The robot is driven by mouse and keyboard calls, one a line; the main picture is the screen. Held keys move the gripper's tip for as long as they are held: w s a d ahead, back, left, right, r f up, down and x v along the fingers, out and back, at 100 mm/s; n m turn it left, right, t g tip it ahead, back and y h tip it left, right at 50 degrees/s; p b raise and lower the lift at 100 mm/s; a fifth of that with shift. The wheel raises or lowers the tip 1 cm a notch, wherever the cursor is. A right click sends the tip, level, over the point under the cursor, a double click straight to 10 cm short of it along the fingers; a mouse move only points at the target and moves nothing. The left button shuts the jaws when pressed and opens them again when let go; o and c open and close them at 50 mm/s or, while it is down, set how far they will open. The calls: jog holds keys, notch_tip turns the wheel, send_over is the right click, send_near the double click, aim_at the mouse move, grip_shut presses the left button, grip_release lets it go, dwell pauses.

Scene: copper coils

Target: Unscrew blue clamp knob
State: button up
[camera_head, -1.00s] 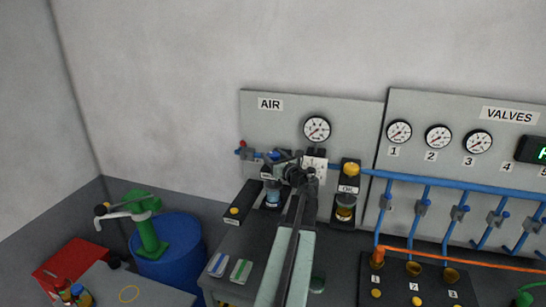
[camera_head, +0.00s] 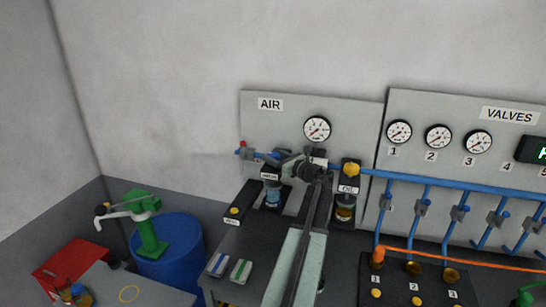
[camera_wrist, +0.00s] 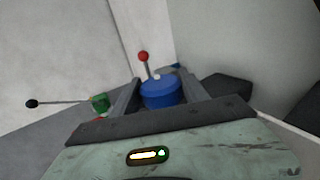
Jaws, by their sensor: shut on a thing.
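The blue clamp knob (camera_wrist: 160,93) is a short round blue cap with a small pale spot on top. In the wrist view it sits between the two grey fingers of my gripper (camera_wrist: 161,94), which is shut on it. In the head view my gripper (camera_head: 285,162) is in front of the AIR panel (camera_head: 262,125), below the gauge, pointing left along the blue pipe. There my gripper and wrist hide much of the knob and its clamp.
A red-tipped lever (camera_wrist: 143,57) stands just beyond the knob. A filter bowl (camera_head: 272,195) hangs below my gripper, and an oil unit (camera_head: 346,195) stands to the right. A green pump (camera_head: 148,225) tops a blue drum (camera_head: 172,250) at the left.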

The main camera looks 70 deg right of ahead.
aim_at(279, 158)
jog(key=shift+r, duration=0.1)
jog(key=o, duration=1.4)
jog(key=shift+c, duration=0.2)
jog(key=v, duration=0.8)
jog(key=shift+d, duration=0.1)
